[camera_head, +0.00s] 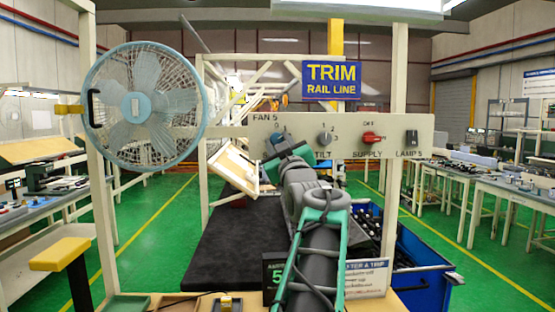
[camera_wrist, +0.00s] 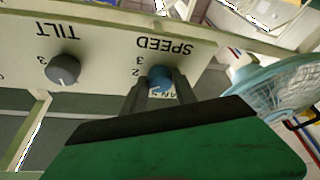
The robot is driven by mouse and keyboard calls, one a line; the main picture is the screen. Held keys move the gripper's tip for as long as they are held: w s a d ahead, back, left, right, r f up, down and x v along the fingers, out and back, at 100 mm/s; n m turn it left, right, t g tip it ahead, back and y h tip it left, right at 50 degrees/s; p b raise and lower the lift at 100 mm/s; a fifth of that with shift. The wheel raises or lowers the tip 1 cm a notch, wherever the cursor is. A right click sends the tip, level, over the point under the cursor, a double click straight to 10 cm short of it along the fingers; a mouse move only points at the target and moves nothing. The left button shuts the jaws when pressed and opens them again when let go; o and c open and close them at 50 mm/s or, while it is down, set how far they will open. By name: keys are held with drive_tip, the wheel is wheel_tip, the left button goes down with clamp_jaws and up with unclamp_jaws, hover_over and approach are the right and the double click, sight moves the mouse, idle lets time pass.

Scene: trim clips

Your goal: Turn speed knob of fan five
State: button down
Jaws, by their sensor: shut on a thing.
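The fan five speed knob is blue and sits on the pale control panel under the FAN 5 label. In the head view the knob (camera_head: 277,138) shows just above my gripper (camera_head: 292,155), which covers the SPEED lettering. In the wrist view the blue knob (camera_wrist: 161,78) is between the two dark fingers of my gripper (camera_wrist: 160,84), under the upside-down SPEED label. My gripper is shut on it. The fan (camera_head: 145,105) is a pale blue caged fan on the post at the left. The knob's pointer setting cannot be made out.
The grey TILT knob (camera_head: 324,138) is close to the right of my gripper, then the red SUPPLY switch (camera_head: 372,137) and the dark LAMP 5 switch (camera_head: 411,140). A tilted wooden board (camera_head: 234,169) is left below. A blue bin (camera_head: 420,262) stands at the lower right.

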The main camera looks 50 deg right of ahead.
drive_tip(key=shift+s+d+r+n+t+y+b, duration=0.15)
drive_tip(key=shift+n+y+b, duration=0.25)
drive_tip(key=shift+n, duration=0.5)
drive_tip(key=shift+a+f+n+t+y+b, duration=0.15)
drive_tip(key=shift+n+y+b, duration=0.25)
drive_tip(key=shift+n, duration=0.5)
drive_tip(key=shift+r, duration=0.2)
drive_tip(key=c, duration=1)
unclamp_jaws()
drive_tip(key=shift+d, duration=0.1)
drive_tip(key=shift+f, duration=0.1)
drive_tip(key=shift+s+f+b, duration=0.25)
drive_tip(key=shift+b, duration=0.25)
drive_tip(key=b+v, duration=0.2)
drive_tip(key=v, duration=0.5)
drive_tip(key=shift+b, duration=0.3)
drive_tip(key=shift+r, duration=0.15)
